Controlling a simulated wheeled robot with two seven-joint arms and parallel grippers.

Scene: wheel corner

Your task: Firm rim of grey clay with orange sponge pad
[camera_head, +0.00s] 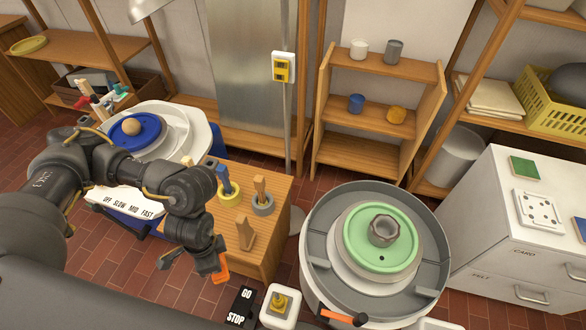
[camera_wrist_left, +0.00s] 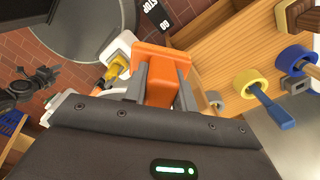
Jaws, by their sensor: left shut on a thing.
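My left gripper (camera_head: 217,270) is shut on the orange sponge pad (camera_head: 221,265). The pad also shows between the fingers in the left wrist view (camera_wrist_left: 160,62). The grey clay (camera_head: 384,230) is a small hollow form with a thick, uneven rim. It sits on the green disc (camera_head: 362,254) of the wheel (camera_head: 318,262), to the right of my left gripper and apart from it. A dark jointed shape at the left of the left wrist view looks like my right arm (camera_wrist_left: 38,90). Its jaws are too small to read.
A GO/STOP panel (camera_head: 241,306) and a yellow button on a white box (camera_head: 279,305) lie between my left gripper and the wheel. A wooden bench (camera_head: 274,222) holds tools in rings. An orange-tipped lever (camera_head: 342,317) stands at the wheel's front. A white cabinet (camera_head: 505,240) is at right.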

